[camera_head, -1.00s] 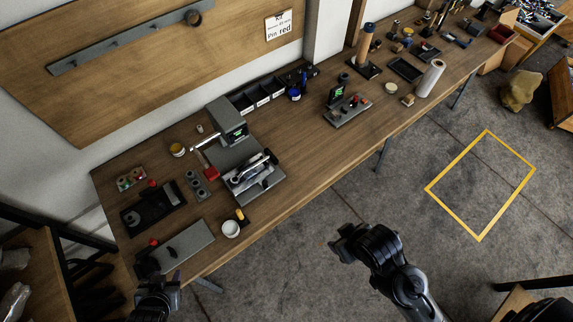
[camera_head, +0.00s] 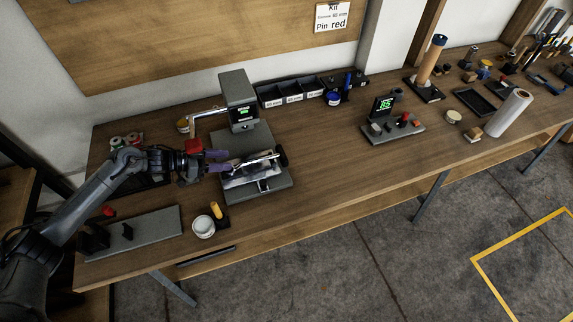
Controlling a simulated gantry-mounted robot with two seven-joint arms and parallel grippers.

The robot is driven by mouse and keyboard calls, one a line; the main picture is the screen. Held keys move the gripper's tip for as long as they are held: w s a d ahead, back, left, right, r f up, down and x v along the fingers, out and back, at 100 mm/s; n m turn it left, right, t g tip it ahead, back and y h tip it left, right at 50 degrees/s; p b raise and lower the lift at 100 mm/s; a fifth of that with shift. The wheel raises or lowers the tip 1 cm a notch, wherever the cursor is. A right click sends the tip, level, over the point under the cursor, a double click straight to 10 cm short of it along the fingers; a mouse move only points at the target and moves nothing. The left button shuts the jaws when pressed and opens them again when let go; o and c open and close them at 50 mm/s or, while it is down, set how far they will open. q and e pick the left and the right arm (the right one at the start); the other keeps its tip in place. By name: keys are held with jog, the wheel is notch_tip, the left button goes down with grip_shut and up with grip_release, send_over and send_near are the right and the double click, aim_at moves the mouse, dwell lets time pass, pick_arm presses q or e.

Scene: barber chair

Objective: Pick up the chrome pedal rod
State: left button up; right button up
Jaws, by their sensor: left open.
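A shiny chrome piece (camera_head: 250,170), which looks like the chrome pedal rod, lies across a grey fixture plate (camera_head: 268,190) on the workbench. A dark knob-like end shows at its right. My left gripper (camera_head: 221,161) is open at the left end of the chrome piece, with its purple-tipped fingers pointing right towards it. The fingertips overlap the left edge of the fixture in the picture; I cannot tell whether they touch the chrome. My right gripper is out of view.
A grey upright unit with a display (camera_head: 240,103) stands just behind the fixture. A white cup (camera_head: 203,227) and a yellow-topped piece (camera_head: 216,210) stand in front. A grey plate (camera_head: 150,228) lies left. The bench (camera_head: 325,165) is clear to the right of the fixture.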

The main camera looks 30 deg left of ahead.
aim_at(253, 161)
pick_arm(q)
jog(key=x, duration=0.4)
jog(key=shift+w+d+f+b, duration=0.15)
jog(key=shift+w+d+b, duration=0.05)
jog(key=shift+w+b, duration=0.15)
jog(key=shift+b+x, duration=0.6)
jog(key=shift+x, duration=2.1)
jog(key=shift+s+f, duration=0.1)
jog(key=shift+f, duration=0.1)
jog(key=shift+r, duration=0.1)
grip_shut()
